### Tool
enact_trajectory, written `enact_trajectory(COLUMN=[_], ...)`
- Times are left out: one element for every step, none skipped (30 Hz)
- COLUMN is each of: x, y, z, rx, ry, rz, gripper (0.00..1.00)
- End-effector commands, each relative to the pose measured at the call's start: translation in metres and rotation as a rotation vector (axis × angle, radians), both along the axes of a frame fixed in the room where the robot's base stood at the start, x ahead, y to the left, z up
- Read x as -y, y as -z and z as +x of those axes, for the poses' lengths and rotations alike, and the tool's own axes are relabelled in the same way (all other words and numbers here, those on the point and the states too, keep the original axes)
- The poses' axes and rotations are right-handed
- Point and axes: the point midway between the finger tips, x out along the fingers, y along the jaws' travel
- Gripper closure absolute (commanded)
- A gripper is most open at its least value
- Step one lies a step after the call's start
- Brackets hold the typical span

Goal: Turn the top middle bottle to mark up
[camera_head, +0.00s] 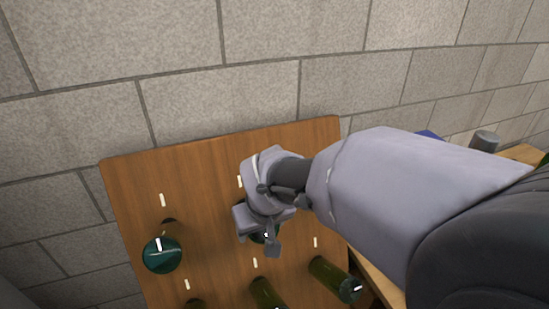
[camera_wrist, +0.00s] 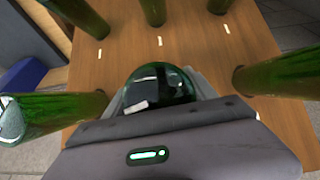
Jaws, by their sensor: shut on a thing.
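A wooden board (camera_head: 208,190) holds green bottles in two rows, with short white ticks above them. My gripper (camera_head: 262,222) is shut on the top middle bottle (camera_wrist: 172,78), mostly hidden by the jaws in the head view. The wrist view looks at its round green end between the jaws. A white mark (camera_wrist: 137,107) shows on this end, toward its lower left in the wrist view. The wrist view shows the lower-row bottles at its top, so board-up points downward there.
The top left bottle (camera_head: 162,256) has its white mark at the upper part of its end. Lower bottles (camera_head: 335,280) stick out below my gripper. Another bottle (camera_wrist: 50,113) is close on the left in the wrist view. A stone wall (camera_head: 220,95) stands behind; a grey cylinder (camera_head: 484,141) is at right.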

Motion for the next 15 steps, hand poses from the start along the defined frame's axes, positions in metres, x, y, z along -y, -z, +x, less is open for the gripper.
enact_trajectory(x=[-0.0007, -0.0004, 0.0003, 0.0004, 0.0005, 0.0011, 0.0015, 0.0017, 0.0021, 0.0024, 0.0026, 0.0029, 0.0031, 0.0035, 0.0038], y=[-0.0007, -0.0005, -0.0001, 0.0002, 0.0005, 0.0007, 0.0008, 0.001, 0.0013, 0.0014, 0.0015, 0.0016, 0.0016, 0.0016, 0.0015], z=[0.0002, 0.0003, 0.0006, 0.0008, 0.001, 0.0016, 0.0018, 0.0019, 0.0022, 0.0027, 0.0029, 0.0031, 0.0035, 0.0038, 0.0039], rx=[0.015, 0.026, 0.039, 0.049, 0.058, 0.073, 0.082, 0.092, 0.105, 0.115, 0.125, 0.138, 0.149, 0.158, 0.171], ry=[-0.029, -0.047, -0.069, -0.088, -0.105, -0.128, -0.146, -0.163, -0.188, -0.205, -0.222, -0.245, -0.264, -0.28, -0.303], rz=[-0.029, -0.049, -0.076, -0.096, -0.117, -0.144, -0.164, -0.184, -0.211, -0.232, -0.252, -0.278, -0.299, -0.319, -0.346], gripper=[0.75, 0.75, 0.75, 0.75, 0.75, 0.75, 0.75, 0.75, 0.75, 0.75, 0.75, 0.75, 0.75, 0.75, 0.75])
